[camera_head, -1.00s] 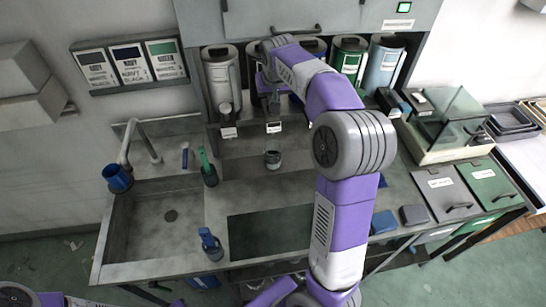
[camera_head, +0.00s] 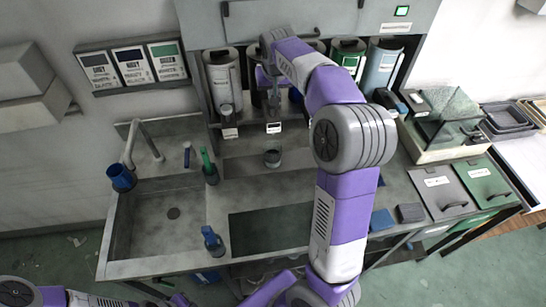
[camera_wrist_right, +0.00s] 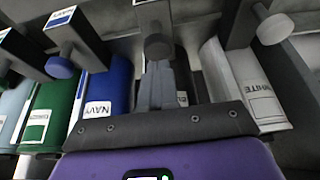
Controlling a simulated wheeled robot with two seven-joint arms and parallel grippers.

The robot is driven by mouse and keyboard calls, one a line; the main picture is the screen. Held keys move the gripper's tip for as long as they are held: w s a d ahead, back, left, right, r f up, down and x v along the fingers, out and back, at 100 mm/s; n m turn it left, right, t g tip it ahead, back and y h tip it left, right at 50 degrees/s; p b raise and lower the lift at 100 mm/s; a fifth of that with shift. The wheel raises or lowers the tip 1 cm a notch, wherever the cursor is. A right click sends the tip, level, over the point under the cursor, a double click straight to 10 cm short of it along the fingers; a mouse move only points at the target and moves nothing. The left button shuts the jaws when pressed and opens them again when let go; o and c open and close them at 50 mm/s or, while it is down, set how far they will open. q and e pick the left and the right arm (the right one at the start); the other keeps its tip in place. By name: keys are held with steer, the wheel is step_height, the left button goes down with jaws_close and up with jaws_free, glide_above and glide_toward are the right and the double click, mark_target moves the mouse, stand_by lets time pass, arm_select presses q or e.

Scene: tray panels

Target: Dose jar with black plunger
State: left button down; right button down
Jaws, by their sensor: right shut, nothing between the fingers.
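The black canister (camera_head: 254,78) stands in the back row, second from left, mostly hidden by my right arm. Its plunger knob (camera_wrist_right: 158,46) shows in the right wrist view. My right gripper (camera_wrist_right: 158,68) is shut and empty, its fingertips at that knob; I cannot tell whether they touch. In the head view the gripper is largely hidden by its own wrist. The jar (camera_head: 272,158) stands upright on the counter in front of the black canister's spout and label (camera_head: 274,128); its contents are too small to tell. My left gripper is out of view.
White (camera_wrist_right: 250,85), navy (camera_wrist_right: 108,88) and green (camera_wrist_right: 48,112) canisters flank the black one. A sink (camera_head: 165,220) with a blue cup (camera_head: 120,177) lies left. A glass-sided box (camera_head: 440,125) and lidded bins (camera_head: 440,190) stand right. Colour cards (camera_head: 133,64) hang on the wall.

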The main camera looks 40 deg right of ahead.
step_height(320, 180, up, 6)
steer(key=p, duration=0.5)
steer(key=shift+p, duration=0.4)
